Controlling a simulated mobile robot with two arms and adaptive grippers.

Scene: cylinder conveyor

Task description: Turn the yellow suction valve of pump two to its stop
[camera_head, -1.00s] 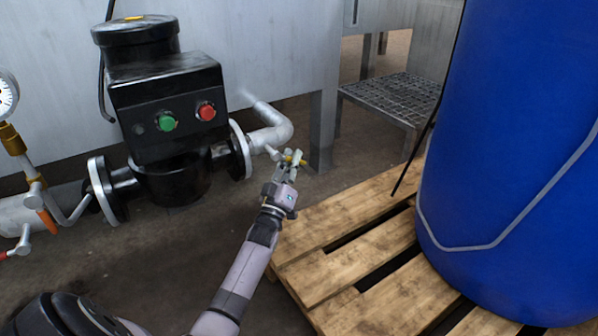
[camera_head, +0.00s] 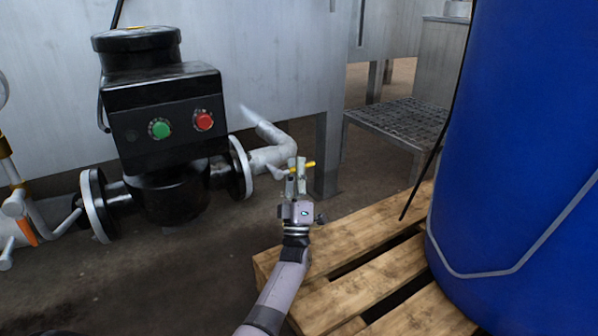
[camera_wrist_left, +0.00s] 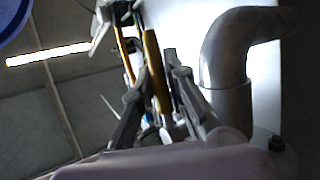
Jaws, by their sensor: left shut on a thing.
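In the left wrist view, the yellow handle (camera_wrist_left: 155,72) runs between the fingers of my left gripper (camera_wrist_left: 158,92). The valve body is mostly hidden. My right gripper is not in view.
A wooden pallet (camera_head: 335,245) with a large blue drum (camera_head: 525,140) stands close right of my left arm. A metal grate step (camera_head: 400,122) is behind. Pale pipe (camera_head: 272,157) and a flange (camera_head: 240,168) lie left of the gripper. Dark floor is free in front of the pump.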

